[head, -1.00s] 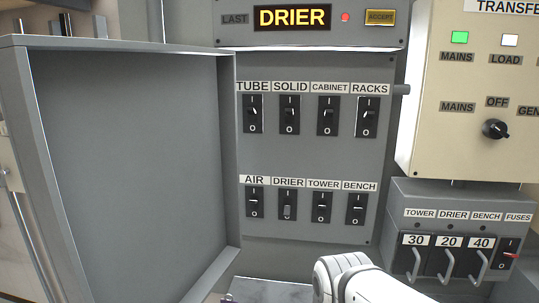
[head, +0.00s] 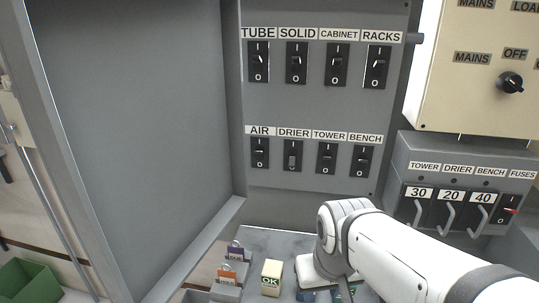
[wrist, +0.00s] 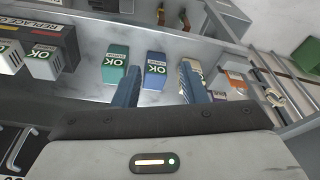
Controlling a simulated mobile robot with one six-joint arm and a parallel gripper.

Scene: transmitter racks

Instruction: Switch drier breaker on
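The DRIER breaker (head: 293,156) is in the lower row of the grey breaker panel (head: 318,104), second from the left, between AIR (head: 260,153) and TOWER (head: 326,158). Its grey lever sits low, toward the O mark, unlike its neighbours' levers. My gripper (wrist: 160,70) shows in the wrist view with its two blue fingers apart and nothing gripped between them. It points at the shelf below the panel, away from the breaker. In the head view my white arm comes in from the lower right and the fingers are not clearly visible.
A grey panel door (head: 135,110) stands open at the left. A fuse box (head: 465,165) with pull handles juts out at the right. On the shelf below stand a cream OK block (head: 271,278), a blue OK block (wrist: 155,70) and a green one (wrist: 114,68).

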